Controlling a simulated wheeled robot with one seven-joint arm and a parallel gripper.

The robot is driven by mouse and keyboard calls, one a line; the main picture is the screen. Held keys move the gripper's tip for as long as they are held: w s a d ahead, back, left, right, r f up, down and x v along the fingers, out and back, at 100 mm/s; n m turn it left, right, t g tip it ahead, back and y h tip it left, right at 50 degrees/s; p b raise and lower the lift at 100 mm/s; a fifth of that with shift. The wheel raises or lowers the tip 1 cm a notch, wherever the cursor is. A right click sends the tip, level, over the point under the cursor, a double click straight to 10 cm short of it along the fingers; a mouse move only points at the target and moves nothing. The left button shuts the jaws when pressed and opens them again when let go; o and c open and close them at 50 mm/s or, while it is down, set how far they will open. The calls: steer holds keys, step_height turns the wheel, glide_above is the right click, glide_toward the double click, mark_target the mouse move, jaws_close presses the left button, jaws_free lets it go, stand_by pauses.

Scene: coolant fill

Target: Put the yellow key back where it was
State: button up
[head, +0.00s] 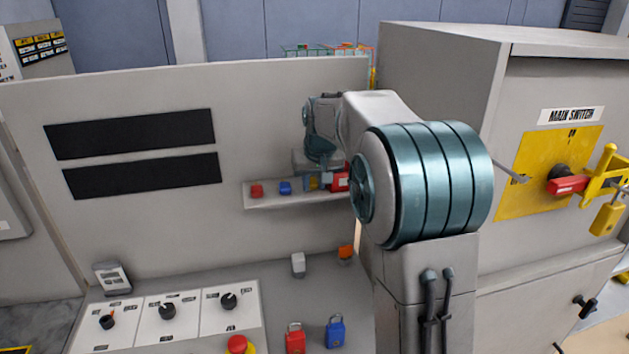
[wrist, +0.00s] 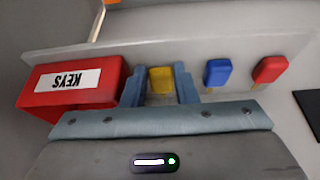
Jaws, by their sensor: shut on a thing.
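The yellow key (wrist: 161,79) is between the two fingers of my gripper (wrist: 160,87) in the wrist view, and the fingers are shut on it. It is at the small shelf (head: 290,202), in line with the blue key (wrist: 217,72) and the red key (wrist: 270,69). The red box marked KEYS (wrist: 72,88) stands right beside the gripper on the other side. In the head view my gripper (head: 314,180) is at the shelf, and the yellow key shows only as a small patch. I cannot tell whether the key touches the shelf.
A red padlock (head: 295,338) and a blue padlock (head: 335,332) stand on the console below. A cabinet with the main switch (head: 567,185) and a yellow padlock (head: 606,219) is at the right. Knobs (head: 167,311) sit at the front left.

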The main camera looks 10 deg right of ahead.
steer(key=shift+f, duration=0.15)
steer(key=o, duration=0.6)
steer(key=shift+o, duration=0.2)
steer(key=b+v, duration=0.1)
steer(key=v, duration=1.1)
steer(key=shift+b, duration=0.35)
steer(key=s+f, duration=0.5)
steer(key=s, duration=0.4)
steer(key=s+a+f, duration=0.1)
steer(key=s+f, duration=0.5)
steer(key=s, duration=0.4)
steer(key=s+f, duration=0.5)
steer(key=s, duration=0.5)
steer(key=shift+a+f+g, duration=0.15)
steer(key=shift+a+g, duration=0.15)
steer(key=shift+a, duration=0.1)
steer(key=shift+s, duration=0.1)
